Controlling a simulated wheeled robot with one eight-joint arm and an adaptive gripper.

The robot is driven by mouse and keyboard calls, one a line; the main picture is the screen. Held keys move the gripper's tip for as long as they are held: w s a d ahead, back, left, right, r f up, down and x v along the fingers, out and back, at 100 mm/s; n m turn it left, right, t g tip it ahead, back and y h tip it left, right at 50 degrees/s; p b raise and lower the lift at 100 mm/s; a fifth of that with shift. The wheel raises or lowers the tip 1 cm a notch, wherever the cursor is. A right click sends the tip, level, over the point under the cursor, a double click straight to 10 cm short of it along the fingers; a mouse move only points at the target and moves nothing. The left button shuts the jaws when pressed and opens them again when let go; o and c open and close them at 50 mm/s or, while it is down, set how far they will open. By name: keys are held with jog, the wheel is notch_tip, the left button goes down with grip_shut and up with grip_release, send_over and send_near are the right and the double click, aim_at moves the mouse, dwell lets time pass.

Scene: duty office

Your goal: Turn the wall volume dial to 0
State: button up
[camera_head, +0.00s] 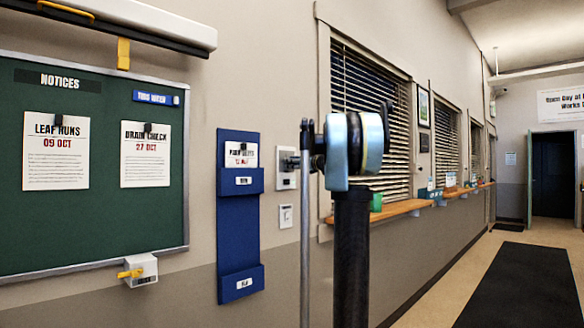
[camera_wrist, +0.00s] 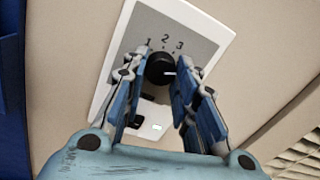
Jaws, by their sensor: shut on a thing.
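The volume dial (camera_wrist: 160,68) is a round black knob on a grey and white wall plate (camera_wrist: 186,40), seen in the wrist view. The numbers 1, 2 and 3 show above it. A white mark on the knob points to the right, past the 3. Other numbers are hidden by my fingers. My gripper (camera_wrist: 159,66) has its two blue-padded fingers on either side of the knob, shut on it.
A blue wall holder (camera_head: 239,210) hangs left of the plate, and a smaller plate (camera_head: 286,216) sits below it. A green notice board (camera_head: 95,215) is farther left. A window with a wooden ledge (camera_head: 400,208) is to the right. A dark mat (camera_head: 520,285) lies on open floor.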

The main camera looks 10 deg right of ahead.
jog(key=n, duration=1.3)
jog(key=n+y, duration=0.1)
jog(key=n, duration=0.6)
jog(key=shift+w+d+r+g, duration=0.1)
jog(key=shift+d+g, duration=0.15)
jog(key=shift+g, duration=0.05)
jog(key=n, duration=0.4)
jog(key=shift+r+n, duration=0.1)
jog(key=shift+n, duration=0.2)
jog(key=shift+c, duration=0.2)
jog(key=n, duration=0.3)
jog(key=shift+n, duration=0.3)
jog(key=shift+o, duration=0.2)
jog(key=shift+r+n, duration=0.15)
jog(key=shift+n, duration=1.45)
jog(key=shift+n+g, duration=0.3)
